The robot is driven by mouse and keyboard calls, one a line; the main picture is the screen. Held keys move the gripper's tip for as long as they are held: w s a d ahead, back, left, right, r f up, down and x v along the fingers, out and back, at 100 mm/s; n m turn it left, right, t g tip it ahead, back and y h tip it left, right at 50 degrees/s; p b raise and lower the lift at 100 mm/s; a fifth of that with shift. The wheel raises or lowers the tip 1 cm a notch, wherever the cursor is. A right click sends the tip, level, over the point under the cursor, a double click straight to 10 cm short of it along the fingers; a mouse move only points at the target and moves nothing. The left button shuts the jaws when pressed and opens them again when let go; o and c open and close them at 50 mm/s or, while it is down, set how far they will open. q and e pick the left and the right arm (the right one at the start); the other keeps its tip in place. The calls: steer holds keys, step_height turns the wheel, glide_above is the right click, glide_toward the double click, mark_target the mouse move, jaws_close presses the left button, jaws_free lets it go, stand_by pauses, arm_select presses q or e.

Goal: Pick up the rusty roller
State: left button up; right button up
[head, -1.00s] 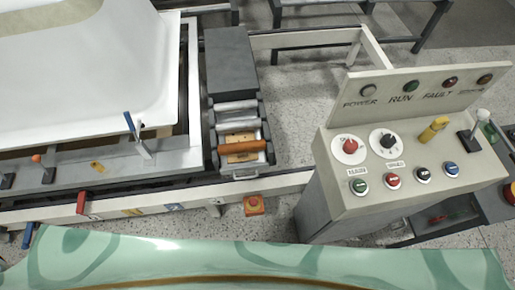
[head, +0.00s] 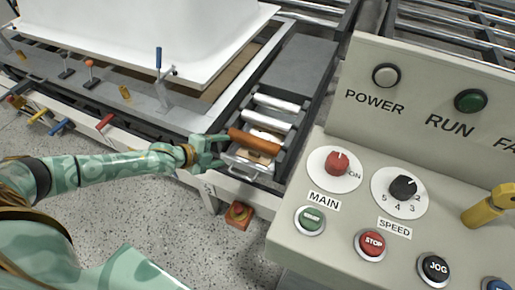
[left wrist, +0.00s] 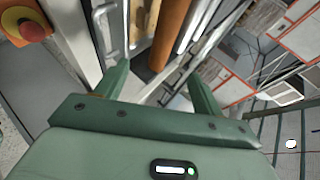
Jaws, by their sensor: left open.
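The rusty roller (head: 254,141) is an orange-brown cylinder lying across a small frame at the end of the machine. It lies in front of several silver rollers. In the left wrist view the roller (left wrist: 169,32) runs up from between the fingers. My left gripper (head: 222,150) is open at the left end of the roller, with one finger on either side of its line. The left wrist view shows the gripper (left wrist: 158,76) empty; I cannot tell whether a finger touches the roller. My right gripper is not in view.
A control panel (head: 345,215) with buttons and knobs stands close on the right. A white tub shell (head: 150,40) lies on the machine bed at the back left. A red stop button (head: 238,212) sits below the roller frame, which has a metal handle (head: 240,166).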

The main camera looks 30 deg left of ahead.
arm_select(q)
steer(key=b, duration=0.3)
glide_toward(251, 143)
steer(key=d+f, duration=0.1)
steer(key=f, duration=0.1)
steer(key=b+x, duration=0.1)
steer(key=x, duration=0.1)
steer(key=b+x, duration=0.1)
steer(key=x, duration=0.1)
steer(key=shift+w+r+b, duration=0.1)
steer(key=shift+w+b, duration=0.2)
steer(key=shift+w, duration=0.2)
steer(key=shift+w+d, duration=0.15)
steer(key=shift+w, duration=0.05)
steer(key=b+x, duration=0.3)
steer(key=x, duration=0.1)
steer(key=shift+w+f+b, duration=0.25)
steer(key=shift+w+b, duration=0.1)
steer(key=shift+w, duration=0.3)
steer(key=shift+r, duration=0.25)
steer(key=c, duration=1.2)
steer(key=shift+c, duration=0.8)
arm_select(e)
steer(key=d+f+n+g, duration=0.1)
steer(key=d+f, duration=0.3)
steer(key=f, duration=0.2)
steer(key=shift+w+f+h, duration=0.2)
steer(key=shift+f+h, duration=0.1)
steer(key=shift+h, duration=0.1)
